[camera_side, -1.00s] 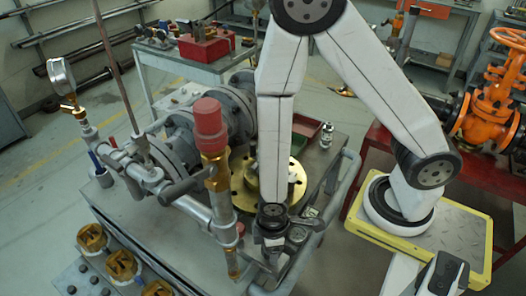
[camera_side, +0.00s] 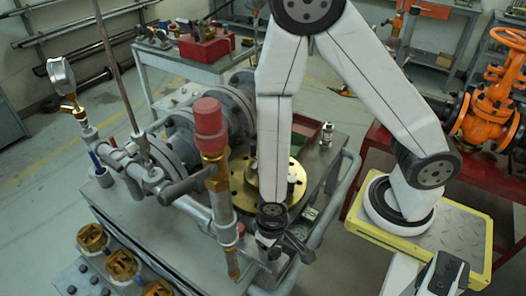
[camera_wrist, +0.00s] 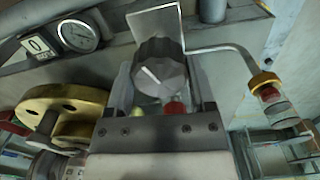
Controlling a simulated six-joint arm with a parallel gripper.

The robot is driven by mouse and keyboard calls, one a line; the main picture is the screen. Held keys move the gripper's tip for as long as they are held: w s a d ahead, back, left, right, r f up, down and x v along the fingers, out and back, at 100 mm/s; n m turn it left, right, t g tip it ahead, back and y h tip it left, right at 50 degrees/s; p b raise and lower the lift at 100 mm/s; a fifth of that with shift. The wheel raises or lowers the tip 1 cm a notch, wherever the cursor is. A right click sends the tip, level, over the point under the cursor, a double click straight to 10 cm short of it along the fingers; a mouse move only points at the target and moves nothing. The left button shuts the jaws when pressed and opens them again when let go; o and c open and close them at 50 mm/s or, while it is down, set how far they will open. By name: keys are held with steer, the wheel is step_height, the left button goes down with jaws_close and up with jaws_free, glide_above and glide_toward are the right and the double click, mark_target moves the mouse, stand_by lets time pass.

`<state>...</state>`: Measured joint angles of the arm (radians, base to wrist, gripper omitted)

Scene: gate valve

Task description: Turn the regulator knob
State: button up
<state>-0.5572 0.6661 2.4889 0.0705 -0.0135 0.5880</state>
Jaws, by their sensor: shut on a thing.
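The regulator knob (camera_wrist: 160,66) is dark grey and fluted, with a white pointer line on its face. In the wrist view it sits between the two fingers of my gripper (camera_wrist: 163,80), which is shut on it. The pointer line slants from upper left to lower right. In the side view my gripper (camera_side: 284,246) is low at the cart's front right, beside the brass flange. The knob cannot be made out in the side view, where the gripper and arm cover that spot.
A round pressure gauge (camera_wrist: 78,35) is near the knob, and a bent metal tube (camera_wrist: 222,49) runs beside it to a brass fitting. A vertical pipe with a red cap (camera_side: 209,128) stands just left of my arm. The brass flange (camera_side: 245,192) lies behind.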

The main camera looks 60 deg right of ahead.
steer(key=shift+m, duration=0.3)
steer(key=o, duration=1.2)
steer(key=shift+r, duration=0.15)
steer(key=shift+r, duration=3.7)
steer(key=shift+w+r, duration=0.1)
